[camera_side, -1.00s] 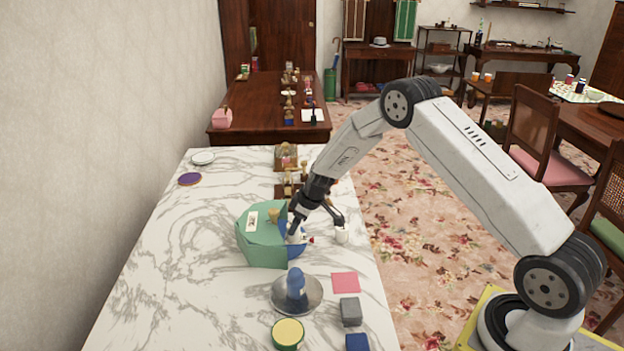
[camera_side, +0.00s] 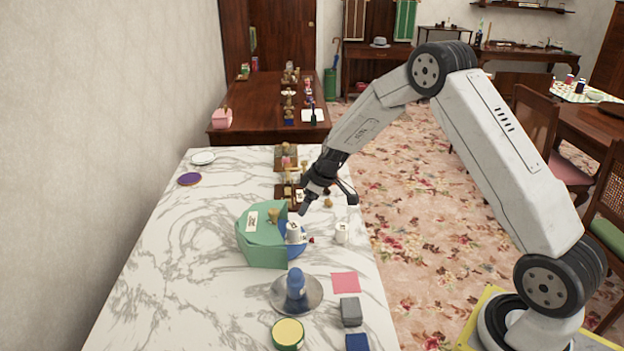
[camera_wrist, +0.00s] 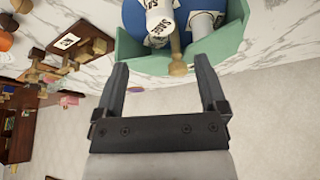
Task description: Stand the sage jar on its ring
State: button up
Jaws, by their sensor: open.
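The sage jar, white with a dark-lettered label, shows in the wrist view (camera_wrist: 160,24). In the side view a white jar (camera_side: 294,233), seemingly the same one, stands upright on a blue disc (camera_side: 291,250) partly enclosed by a green housing (camera_side: 262,247). A ring under it cannot be made out. My gripper (camera_side: 328,202) is open and empty, above and behind that jar, apart from it. In the wrist view my gripper (camera_wrist: 160,64) has its fingers wide apart with nothing between the tips. Another white jar (camera_wrist: 204,24) shows beside the sage jar there.
A wooden knob (camera_side: 273,215) stands up on the green housing. A second white jar (camera_side: 342,232) stands right of the disc.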

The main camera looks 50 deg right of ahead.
dwell(0.4)
jog(key=s+a+r+m, duration=0.1)
jog(key=s+a+r, duration=0.1)
jog(key=s, duration=0.6)
jog(key=s+a+r+m+g+h, duration=0.1)
jog(key=s+a+r+m, duration=0.1)
jog(key=s+a, duration=0.3)
jog(key=s+a+r+m, duration=0.1)
jog(key=s+a+r, duration=0.2)
jog(key=s, duration=0.9)
jog(key=shift+s+a+r+g+h, duration=0.2)
jog(key=shift+s+a+g+h, duration=0.15)
jog(key=shift+a, duration=0.2)
